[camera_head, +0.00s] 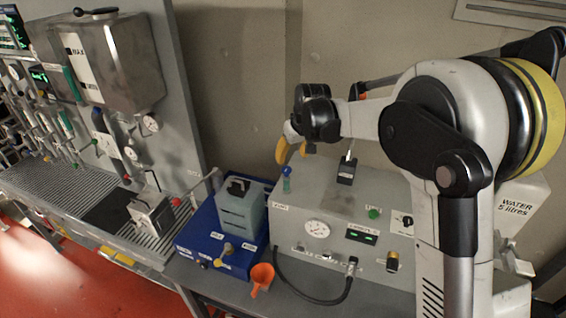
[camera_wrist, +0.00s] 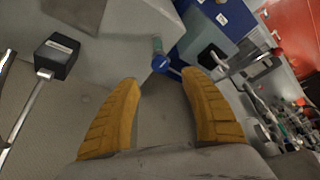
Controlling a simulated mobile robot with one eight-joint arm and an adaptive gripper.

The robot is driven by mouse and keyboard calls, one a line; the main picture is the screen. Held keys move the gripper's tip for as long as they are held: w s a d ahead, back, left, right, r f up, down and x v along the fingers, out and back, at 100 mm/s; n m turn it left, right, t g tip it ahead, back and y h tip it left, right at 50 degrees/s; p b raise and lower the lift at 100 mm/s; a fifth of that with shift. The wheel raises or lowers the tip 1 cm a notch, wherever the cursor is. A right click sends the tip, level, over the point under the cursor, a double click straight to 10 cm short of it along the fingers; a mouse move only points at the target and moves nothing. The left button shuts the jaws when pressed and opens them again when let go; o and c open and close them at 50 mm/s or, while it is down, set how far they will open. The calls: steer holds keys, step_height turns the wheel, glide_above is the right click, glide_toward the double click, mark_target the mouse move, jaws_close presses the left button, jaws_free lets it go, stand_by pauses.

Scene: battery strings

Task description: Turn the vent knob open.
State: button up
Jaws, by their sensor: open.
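A blue knob (camera_head: 286,172) on a teal stem stands upright at the left end of the grey cabinet's top. It is probably the vent knob, but the small label below it is too blurred to read. In the wrist view the blue knob (camera_wrist: 160,63) shows just beyond the fingertips, between them in line but nearer the right one. My gripper (camera_head: 291,152) is above and just behind the knob, its yellow fingers partly hidden by its dark body. In the wrist view my gripper (camera_wrist: 161,82) is open and empty, with no finger seen touching the knob.
A black block with a lever (camera_head: 347,170) stands on the grey cabinet (camera_head: 315,199), right of the knob. The cabinet front carries a gauge (camera_head: 318,229) and a green button (camera_head: 374,213).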

mark_target(287, 169)
steer(key=p+x, duration=0.1)
steer(key=x, duration=0.7)
steer(key=shift+w+f+p, duration=0.15)
steer(key=shift+f+p, duration=0.15)
steer(key=shift+a, duration=0.1)
jaws_close()
